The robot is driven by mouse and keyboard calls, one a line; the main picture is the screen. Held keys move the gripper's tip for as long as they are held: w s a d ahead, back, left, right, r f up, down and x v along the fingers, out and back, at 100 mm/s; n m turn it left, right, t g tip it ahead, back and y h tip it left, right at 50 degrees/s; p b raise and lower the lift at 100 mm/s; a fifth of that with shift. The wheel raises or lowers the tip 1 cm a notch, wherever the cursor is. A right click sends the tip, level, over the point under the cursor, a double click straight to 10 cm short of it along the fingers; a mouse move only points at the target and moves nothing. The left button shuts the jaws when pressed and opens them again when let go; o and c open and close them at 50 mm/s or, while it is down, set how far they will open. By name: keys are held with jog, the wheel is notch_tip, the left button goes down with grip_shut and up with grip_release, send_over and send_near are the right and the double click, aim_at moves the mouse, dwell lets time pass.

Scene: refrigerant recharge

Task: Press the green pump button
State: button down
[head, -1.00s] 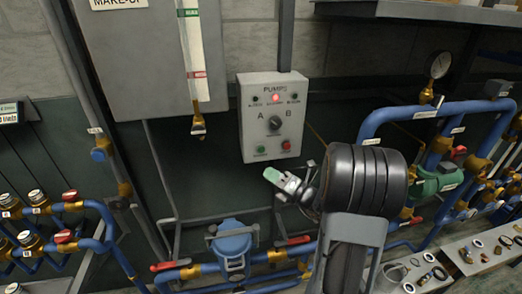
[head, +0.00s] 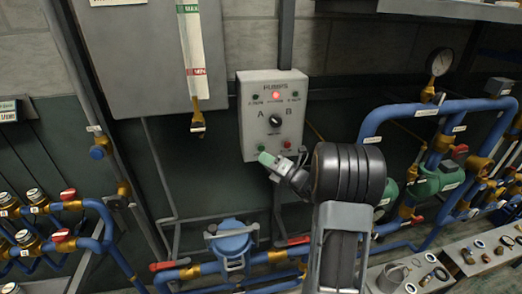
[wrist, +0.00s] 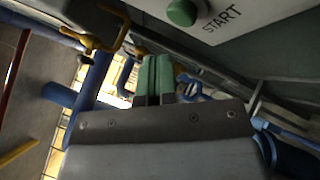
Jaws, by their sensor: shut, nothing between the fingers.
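The grey PUMPS control box (head: 246,122) is on the wall, with a selector knob marked A and B, a lit red lamp, and a red button at lower right. The green pump button (head: 261,148) is at its lower left; in the wrist view the green button (wrist: 183,12) is at the top edge beside the word START. My gripper (head: 267,159) is by the box's lower edge, its green tips just below the green button. In the wrist view my gripper (wrist: 152,76) has both green fingers together, empty, apart from the button.
A blue pump or valve body (head: 232,240) with blue pipes runs below the box. A tank with a level gauge (head: 193,50) hangs at upper left. Blue pipes and a pressure gauge (head: 440,63) are at right. A bench with loose fittings (head: 462,262) is at lower right.

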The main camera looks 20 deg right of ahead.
jog(key=shift+w+d, duration=0.1)
jog(key=shift+w, duration=0.55)
jog(key=shift+w, duration=0.1)
dwell(1.7)
jog(key=shift+w+d, duration=0.1)
jog(key=shift+w, duration=0.25)
jog(key=shift+w+d+p, duration=0.1)
jog(key=shift+w+p, duration=0.2)
jog(key=shift+w, duration=0.15)
dwell(0.7)
jog(key=shift+s, duration=0.15)
dwell(0.3)
jog(key=shift+s, duration=0.75)
jog(key=shift+s+a+p, duration=0.2)
jog(key=shift+s+p, duration=0.05)
jog(key=shift+s, duration=0.55)
jog(key=shift+s+a+p, duration=0.25)
jog(key=shift+s, duration=0.6)
jog(key=shift+s+a+p, duration=0.2)
jog(key=shift+s+p, duration=0.05)
jog(key=shift+s, duration=0.55)
